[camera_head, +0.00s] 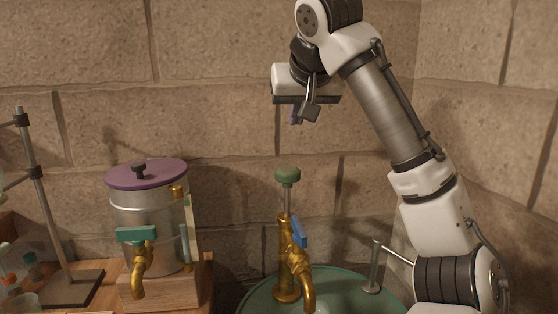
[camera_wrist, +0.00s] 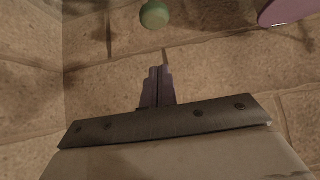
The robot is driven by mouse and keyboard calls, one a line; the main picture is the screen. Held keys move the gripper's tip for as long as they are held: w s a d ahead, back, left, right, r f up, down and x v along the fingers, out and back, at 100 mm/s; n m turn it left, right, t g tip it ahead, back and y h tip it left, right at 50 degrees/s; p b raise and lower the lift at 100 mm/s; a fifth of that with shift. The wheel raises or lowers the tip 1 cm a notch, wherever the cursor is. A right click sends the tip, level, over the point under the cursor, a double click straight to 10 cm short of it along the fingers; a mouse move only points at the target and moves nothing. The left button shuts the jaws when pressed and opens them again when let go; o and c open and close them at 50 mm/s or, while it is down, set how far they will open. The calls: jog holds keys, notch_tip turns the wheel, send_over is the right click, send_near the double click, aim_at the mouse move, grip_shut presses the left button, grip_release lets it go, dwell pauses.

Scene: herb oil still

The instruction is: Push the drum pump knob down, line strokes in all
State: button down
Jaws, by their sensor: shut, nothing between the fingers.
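The drum pump stands on a green drum (camera_head: 262,302), with a brass body (camera_head: 285,255) and a curved brass spout (camera_head: 300,268). Its green knob (camera_head: 287,177) sits on top of a thin upright rod, well clear of the brass body. In the wrist view the knob (camera_wrist: 154,15) is near the top edge, beyond the fingertips. My gripper (camera_head: 295,118) is shut and empty, above the knob in the head view and apart from it. Its purple fingers (camera_wrist: 160,72) are together in the wrist view. A blue lever (camera_head: 299,232) is beside the spout.
A metal pot with a purple lid (camera_head: 147,173) and a brass tap (camera_head: 140,270) stands on a wooden block at left. A metal stand (camera_head: 38,180) is farther left. Stone walls close off the back and right. A thin metal post (camera_head: 373,268) rises from the drum's right side.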

jog(key=p, duration=0.1)
send_over(288, 194)
jog(key=s, duration=0.1)
notch_tip(288, 194, down, 7)
jog(key=shift+d, duration=0.1)
notch_tip(288, 194, down, 3)
jog(key=shift+r, duration=0.15)
jog(key=shift+f+p, duration=0.3)
jog(key=shift+f, duration=0.4)
notch_tip(288, 194, down, 8)
jog(key=b, duration=0.4)
jog(key=shift+s+r, duration=0.1)
